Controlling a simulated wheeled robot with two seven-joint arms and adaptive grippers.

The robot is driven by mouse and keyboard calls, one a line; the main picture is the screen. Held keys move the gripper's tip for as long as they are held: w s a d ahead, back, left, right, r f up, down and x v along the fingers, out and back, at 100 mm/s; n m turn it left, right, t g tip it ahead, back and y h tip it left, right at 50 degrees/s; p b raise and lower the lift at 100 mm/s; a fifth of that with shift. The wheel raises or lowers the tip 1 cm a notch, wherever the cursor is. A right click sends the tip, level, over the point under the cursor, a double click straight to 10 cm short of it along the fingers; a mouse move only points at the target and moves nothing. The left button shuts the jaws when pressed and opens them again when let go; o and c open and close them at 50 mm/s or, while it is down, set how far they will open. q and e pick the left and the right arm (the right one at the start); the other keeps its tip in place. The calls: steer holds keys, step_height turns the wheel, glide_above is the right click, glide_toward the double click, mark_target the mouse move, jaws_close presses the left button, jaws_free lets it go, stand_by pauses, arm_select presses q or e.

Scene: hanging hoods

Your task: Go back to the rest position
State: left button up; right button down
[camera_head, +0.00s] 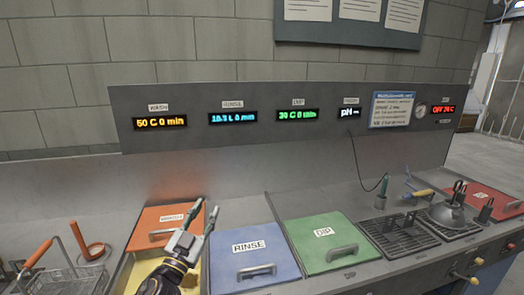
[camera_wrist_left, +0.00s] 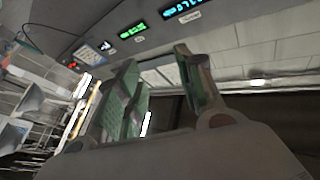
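My left gripper (camera_head: 198,222) is in the lower left of the head view, in front of the orange lid (camera_head: 155,220) and over the yellow-walled tank (camera_head: 138,275). Its two fingers point up and to the right, spread apart, with nothing between them. In the left wrist view the fingers (camera_wrist_left: 158,62) also stand apart with an empty gap. My right gripper shows in neither view.
A blue RINSE lid (camera_head: 245,246) and a green DIP lid (camera_head: 320,234) lie to the right. Drain grates (camera_head: 400,236), a metal funnel-shaped piece (camera_head: 447,212) and a red lid (camera_head: 485,198) are at right. The display panel (camera_head: 280,110) rises behind.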

arm_select(q)
steer(key=s+a+f+n+g+y, duration=0.4)
steer(key=a+f, duration=0.1)
steer(key=f, duration=0.4)
steer(key=s+a+f+n+g+y, duration=0.3)
steer(key=s+a+f+g+y, duration=0.15)
steer(key=f, duration=0.55)
steer(key=s+d+f+m+g+h, duration=0.15)
steer(key=s+f+g, duration=0.3)
steer(key=s, duration=0.55)
steer(key=s+d+f+g+h, duration=0.1)
steer(key=s+d+f+g, duration=0.1)
steer(key=s+f+g, duration=0.5)
steer(key=s+f+t, duration=0.1)
steer(key=s+f, duration=0.2)
steer(key=f, duration=1.4)
steer(key=s+f, duration=0.2)
steer(key=f, duration=1.4)
steer(key=s+a+f, duration=0.2)
steer(key=s+f, duration=0.7)
steer(key=s, duration=0.2)
steer(key=s+a+f, duration=0.2)
steer(key=s+f, duration=0.8)
steer(key=s, duration=0.1)
steer(key=shift+a+g, duration=0.2)
steer(key=shift+g, duration=0.2)
